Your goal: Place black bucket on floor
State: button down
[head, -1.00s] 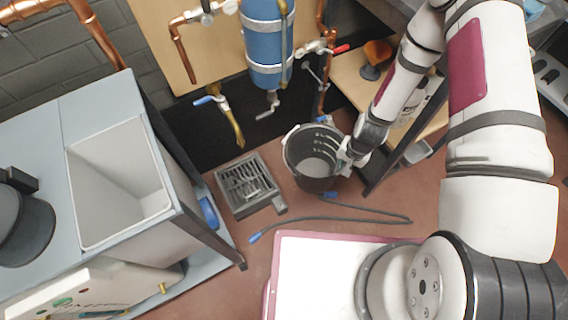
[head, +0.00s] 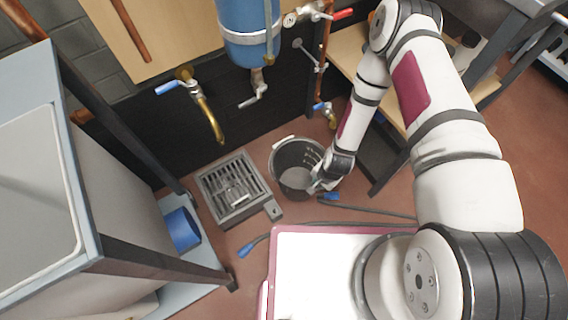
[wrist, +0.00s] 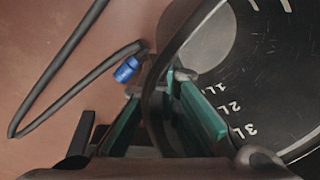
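The black bucket (head: 297,165) stands upright at floor level beside the metal floor grate, as far as the head view shows. Whether its base touches the floor is hard to tell. My gripper (head: 320,184) is at the bucket's right rim, reaching down from the right. In the wrist view, the teal fingers (wrist: 158,88) straddle the bucket's rim, one outside and one inside, with a gap between them. The bucket's inside (wrist: 262,85) with white litre marks fills the right of that view. The far fingertips are partly hidden by the rim.
The floor grate (head: 235,187) lies left of the bucket. A dark cable with blue ends (head: 243,250) lies in front; one end (wrist: 126,69) is close to the outer finger. Table legs and a blue tank (head: 248,40) stand around. Little bare floor is free.

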jog(key=shift+w+a+f+b, duration=0.8)
jog(key=shift+w+a+b, duration=0.35)
jog(key=shift+w+a, duration=0.5)
jog(key=shift+w+a+f+b, duration=0.85)
jog(key=shift+w+a+b, duration=0.3)
jog(key=shift+w+a, duration=0.55)
jog(key=shift+w+a+f+b, duration=0.8)
jog(key=shift+w+a+b, duration=0.45)
jog(key=shift+w, duration=0.7)
jog(key=shift+a+r, duration=0.1)
jog(key=c, duration=1.8)
grip_release()
notch_tip(320, 180, up, 12)
jog(key=s+d+p, duration=0.1)
jog(key=p, duration=0.4)
jog(key=shift+d, duration=0.2)
